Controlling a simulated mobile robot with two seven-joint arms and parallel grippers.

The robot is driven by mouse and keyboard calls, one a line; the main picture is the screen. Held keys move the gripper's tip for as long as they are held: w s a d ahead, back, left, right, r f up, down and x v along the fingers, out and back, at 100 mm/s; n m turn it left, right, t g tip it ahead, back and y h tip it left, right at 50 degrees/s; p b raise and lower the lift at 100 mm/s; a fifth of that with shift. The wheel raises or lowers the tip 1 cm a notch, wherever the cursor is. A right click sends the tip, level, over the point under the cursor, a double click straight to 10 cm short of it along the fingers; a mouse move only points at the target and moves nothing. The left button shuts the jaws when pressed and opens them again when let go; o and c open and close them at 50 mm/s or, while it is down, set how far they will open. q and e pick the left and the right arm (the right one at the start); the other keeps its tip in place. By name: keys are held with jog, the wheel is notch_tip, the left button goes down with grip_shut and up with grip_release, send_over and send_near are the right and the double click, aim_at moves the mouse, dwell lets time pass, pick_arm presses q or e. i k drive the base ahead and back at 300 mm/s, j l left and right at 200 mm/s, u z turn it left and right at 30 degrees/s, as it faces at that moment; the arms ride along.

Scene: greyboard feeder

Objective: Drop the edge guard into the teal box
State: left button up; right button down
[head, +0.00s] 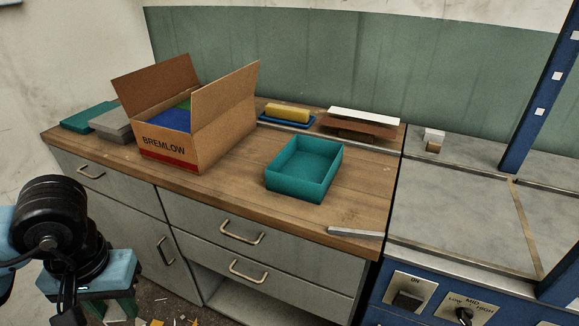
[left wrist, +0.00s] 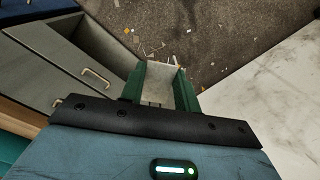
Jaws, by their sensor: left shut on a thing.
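My left gripper (left wrist: 160,88) has green fingers and is shut on a pale grey angled piece, the edge guard (left wrist: 160,78), seen between the fingers in the left wrist view. My right gripper is not in view.
An open cardboard box (head: 188,150) stands left of the teal box. Behind are a yellow block (head: 287,110) on a blue tray and stacked boards (head: 362,122). A grey strip (head: 355,232) lies at the front edge. Worktop in front of the teal box is mostly clear.

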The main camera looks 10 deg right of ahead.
aim_at(302, 176)
jog(key=i+l, duration=0.1)
jog(key=l, duration=0.25)
jog(key=i+l, duration=0.15)
jog(key=l, duration=0.2)
jog(key=i, duration=0.5)
